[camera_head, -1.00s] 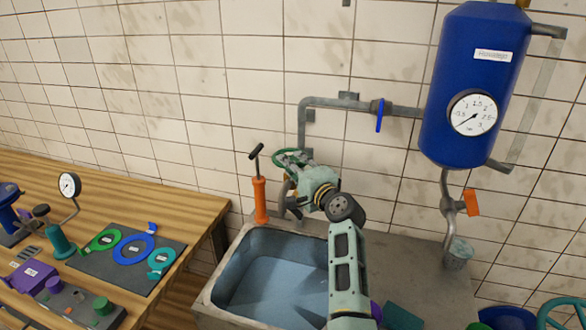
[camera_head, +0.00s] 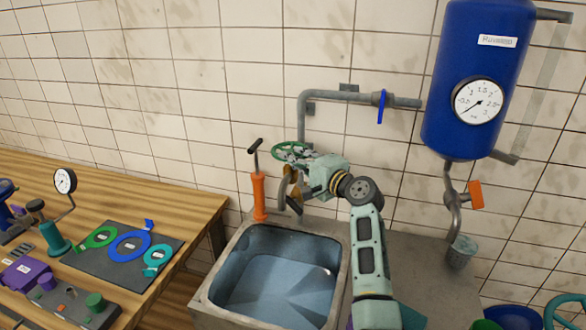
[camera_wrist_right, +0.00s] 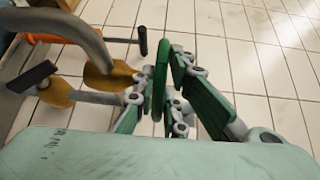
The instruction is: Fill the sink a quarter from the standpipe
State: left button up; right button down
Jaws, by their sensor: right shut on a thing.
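The stone sink (camera_head: 213,290) stands below the standpipe, with a bluish basin; I cannot tell how much of that look is water. The standpipe's curved grey spout (camera_head: 284,192) hangs over the sink's back edge and shows large in the right wrist view (camera_wrist_right: 84,33). Its green handwheel (camera_head: 278,149) is seen edge-on in the right wrist view (camera_wrist_right: 159,75). My right gripper (camera_head: 306,160) is shut on the handwheel, its fingers on either side of the rim in the right wrist view (camera_wrist_right: 162,88). The gripper partly hides the standpipe's body. My left gripper is not in view.
An orange hand pump (camera_head: 259,196) stands left of the standpipe. A wall pipe (camera_head: 345,96) with a blue lever (camera_head: 381,106) leads to a blue tank (camera_head: 475,65) with a gauge. A wooden bench (camera_head: 190,208) with rings and tools stands left.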

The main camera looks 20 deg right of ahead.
jog(key=n+g+y+b, duration=0.1)
jog(key=b, duration=0.1)
jog(key=d+f+n+g+y+b, duration=0.1)
jog(key=y+b, duration=0.1)
jog(key=shift+d+n+b, duration=0.1)
jog(key=shift+n+b, duration=0.2)
jog(key=shift+b, duration=0.1)
jog(key=shift+w+d+r+n+g+y+b, duration=0.15)
jog(key=shift+n+g+y+b, duration=0.25)
jog(key=shift+y+b, duration=0.2)
jog(key=shift+s+d+r+n+g+y+b, duration=0.1)
jog(key=shift+n+g+y+b, duration=0.25)
jog(key=shift+y+b, duration=0.2)
jog(key=c, duration=1.8)
grip_release()
jog(key=shift+r, duration=0.1)
jog(key=shift+r, duration=0.1)
jog(key=v, duration=1.2)
